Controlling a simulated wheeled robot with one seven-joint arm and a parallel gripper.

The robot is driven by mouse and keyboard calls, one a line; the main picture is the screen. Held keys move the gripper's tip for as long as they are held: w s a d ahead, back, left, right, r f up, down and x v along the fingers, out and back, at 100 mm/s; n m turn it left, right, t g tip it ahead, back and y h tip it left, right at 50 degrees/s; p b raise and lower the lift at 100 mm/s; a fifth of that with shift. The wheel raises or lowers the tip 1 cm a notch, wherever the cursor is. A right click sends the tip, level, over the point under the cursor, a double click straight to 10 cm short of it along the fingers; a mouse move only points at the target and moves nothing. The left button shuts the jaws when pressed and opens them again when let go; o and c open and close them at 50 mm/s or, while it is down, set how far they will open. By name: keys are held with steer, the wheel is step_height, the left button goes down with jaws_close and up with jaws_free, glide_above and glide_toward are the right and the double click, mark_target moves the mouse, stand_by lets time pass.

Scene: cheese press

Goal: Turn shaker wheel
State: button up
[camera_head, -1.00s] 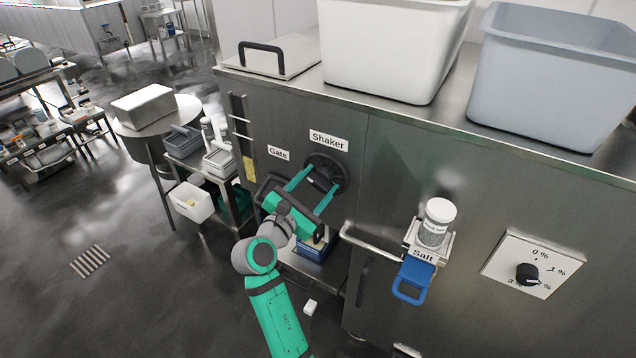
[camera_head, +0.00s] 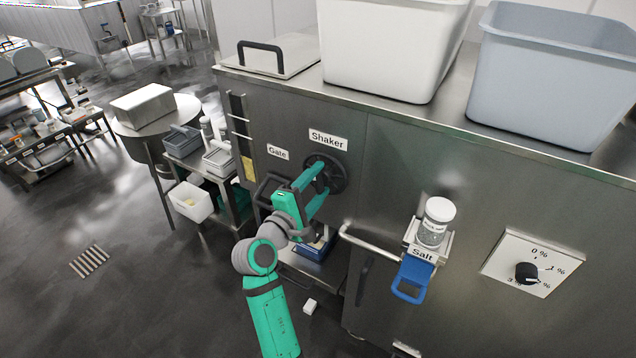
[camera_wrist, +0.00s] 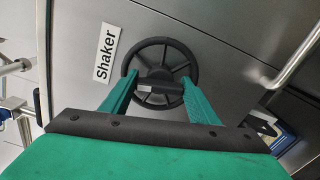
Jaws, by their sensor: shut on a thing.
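The shaker wheel (camera_head: 338,172) is a round black spoked handwheel on the steel front of the machine, just below the "Shaker" label (camera_head: 328,139). It also shows in the wrist view (camera_wrist: 181,54), with a dark bar across its middle. My gripper (camera_head: 319,180) reaches the wheel from the lower left in the head view. In the wrist view, its two green fingers (camera_wrist: 158,86) lie at either side of the bar and are shut on it. The fingers hide parts of the rim and spokes.
The "Gate" label (camera_head: 278,152) and a dark handle are left of the wheel. A steel bar handle (camera_head: 372,243) sticks out at the right, near the salt shaker (camera_head: 436,222) and a dial (camera_head: 527,273). A blue box (camera_head: 316,246) stands below.

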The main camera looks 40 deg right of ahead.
steer(key=m, duration=0.5)
steer(key=shift+f+m, duration=0.2)
steer(key=shift+m, duration=0.1)
steer(key=m, duration=0.4)
steer(key=shift+f+m, duration=0.1)
steer(key=shift+m, duration=0.2)
steer(key=o, duration=1)
steer(key=shift+o, duration=0.2)
steer(key=shift+a, duration=0.1)
steer(key=v, duration=1.1)
steer(key=shift+w, duration=0.1)
